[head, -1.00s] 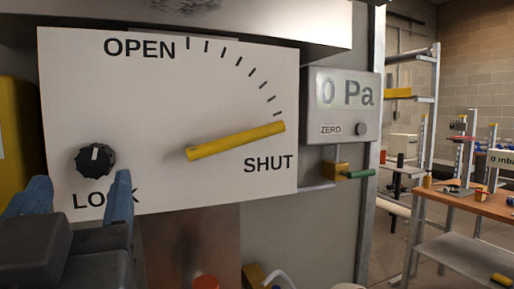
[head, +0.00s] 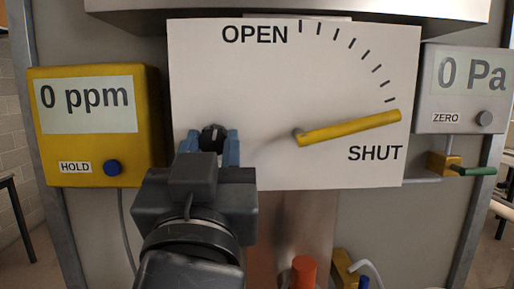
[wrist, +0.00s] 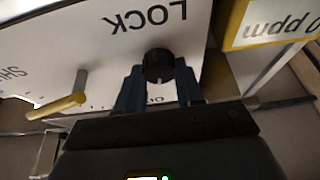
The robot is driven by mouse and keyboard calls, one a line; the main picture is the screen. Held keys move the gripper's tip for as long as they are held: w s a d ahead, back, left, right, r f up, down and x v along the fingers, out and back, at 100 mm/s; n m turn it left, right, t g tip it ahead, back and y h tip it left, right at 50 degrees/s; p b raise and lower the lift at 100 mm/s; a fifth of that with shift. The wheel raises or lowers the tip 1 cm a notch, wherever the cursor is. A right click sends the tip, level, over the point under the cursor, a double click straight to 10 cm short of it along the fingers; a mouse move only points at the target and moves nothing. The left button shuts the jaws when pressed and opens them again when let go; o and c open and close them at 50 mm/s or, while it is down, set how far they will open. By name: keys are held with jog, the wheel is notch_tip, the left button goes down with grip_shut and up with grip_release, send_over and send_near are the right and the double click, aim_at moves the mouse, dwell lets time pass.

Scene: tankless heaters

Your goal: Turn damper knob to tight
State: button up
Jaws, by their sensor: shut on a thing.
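The black damper knob (head: 212,137) sits at the lower left of a white panel (head: 270,90). My gripper (head: 207,149) is shut on the knob, one blue finger on each side. In the wrist view the knob (wrist: 158,64) shows between the fingertips of my gripper (wrist: 160,82), under the word LOCK, which appears upside down. My gripper hides that word in the head view. The knob's pointer mark is small and partly hidden, so its exact angle is hard to tell.
A yellow lever (head: 350,128) on the panel points right, just above SHUT. A yellow ppm box (head: 100,145) stands left, and a grey Pa gauge (head: 465,100) with a green-handled valve (head: 477,171) below stands right. A red-topped part (head: 304,272) is below the panel.

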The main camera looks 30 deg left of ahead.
jog(key=c, duration=0.4)
